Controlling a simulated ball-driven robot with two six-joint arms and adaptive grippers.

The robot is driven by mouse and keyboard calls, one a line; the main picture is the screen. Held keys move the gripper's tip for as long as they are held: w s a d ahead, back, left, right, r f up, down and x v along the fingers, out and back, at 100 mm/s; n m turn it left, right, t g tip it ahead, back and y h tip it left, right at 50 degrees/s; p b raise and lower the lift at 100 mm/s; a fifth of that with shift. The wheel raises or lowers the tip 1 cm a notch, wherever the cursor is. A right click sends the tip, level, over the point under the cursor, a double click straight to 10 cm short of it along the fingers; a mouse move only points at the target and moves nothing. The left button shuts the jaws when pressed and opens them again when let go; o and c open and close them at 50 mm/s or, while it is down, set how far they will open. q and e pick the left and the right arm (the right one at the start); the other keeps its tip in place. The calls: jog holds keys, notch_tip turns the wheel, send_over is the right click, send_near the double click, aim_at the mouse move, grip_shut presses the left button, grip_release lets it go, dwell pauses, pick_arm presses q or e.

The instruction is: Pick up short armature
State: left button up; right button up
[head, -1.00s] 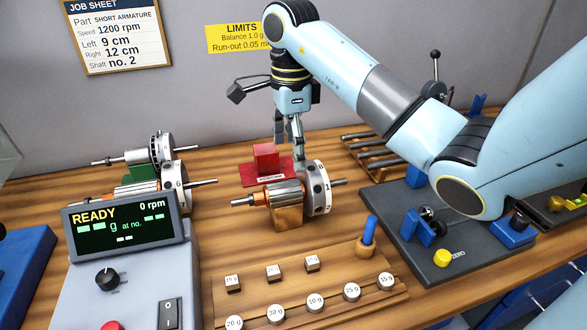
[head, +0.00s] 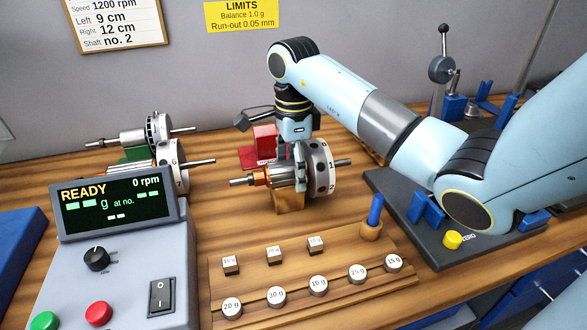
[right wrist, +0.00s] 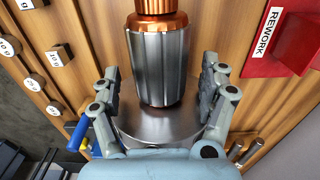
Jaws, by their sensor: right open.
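An armature (head: 285,174) lies level on a wooden cradle (head: 289,201) mid-table, with a copper winding, a grey ribbed core and a numbered pale disc (head: 320,168). I cannot read its length against the others. My right gripper (head: 299,160) is down at it from above, partly hidden by its own wrist. In the right wrist view the open fingers (right wrist: 160,75) stand on either side of the ribbed core (right wrist: 157,68), with gaps on both sides. My left gripper is out of view.
Two other armatures lie at the left, one (head: 145,136) behind another (head: 172,165). A red rework stand (head: 264,140) is close behind the gripper. A weight tray (head: 345,285) and the display console (head: 115,250) are in front. A dark base plate (head: 400,200) lies right.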

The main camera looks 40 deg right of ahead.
jog(key=c, duration=1.6)
grip_shut()
jog(key=shift+w+r, duration=0.1)
jog(key=shift+r, duration=0.05)
jog(key=shift+r, duration=0.8)
jog(key=r, duration=0.2)
jog(key=shift+s+d+r+b, duration=0.1)
jog(key=shift+s+r+b, duration=0.2)
jog(key=shift+s+b, duration=0.1)
jog(key=s+d+r, duration=0.1)
jog(key=s+r, duration=0.5)
jog(key=s, duration=0.5)
jog(key=shift+r+p, duration=0.25)
jog(key=shift+p, duration=0.15)
